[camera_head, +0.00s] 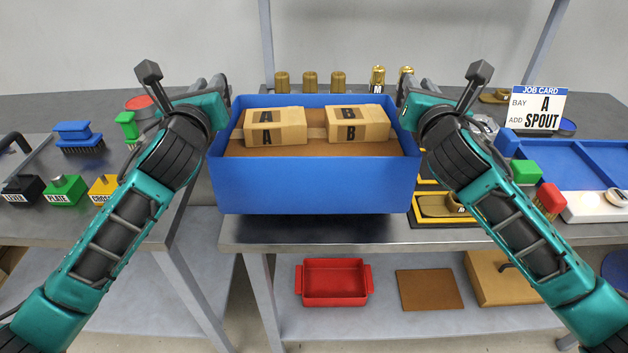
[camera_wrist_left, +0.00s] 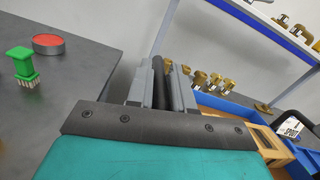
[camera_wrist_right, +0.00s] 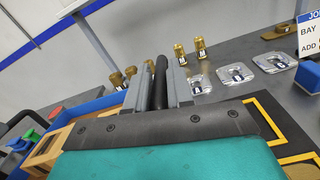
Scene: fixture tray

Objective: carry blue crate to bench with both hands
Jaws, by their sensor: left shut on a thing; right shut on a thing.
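The blue crate (camera_head: 318,185) is in the middle of the head view, held in front of and partly over the bench (camera_head: 300,236). Two cardboard boxes, marked A (camera_head: 276,127) and B (camera_head: 357,124), sit inside it on a brown bottom. My left gripper (camera_head: 222,92) is shut at the crate's left side, and my right gripper (camera_head: 404,90) is shut at its right side. The crate looks level. In the wrist views the jaws (camera_wrist_left: 160,85) and (camera_wrist_right: 160,85) are closed; the grasped parts are mostly hidden. I cannot tell whether the crate's underside touches the bench.
Brass fittings (camera_head: 310,82) stand behind the crate. A left table holds brushes (camera_head: 75,133) and coloured blocks (camera_head: 64,190). At right are a job card (camera_head: 537,108) reading "A SPOUT" and a blue tray (camera_head: 590,165). A red bin (camera_head: 334,283) is on the lower shelf.

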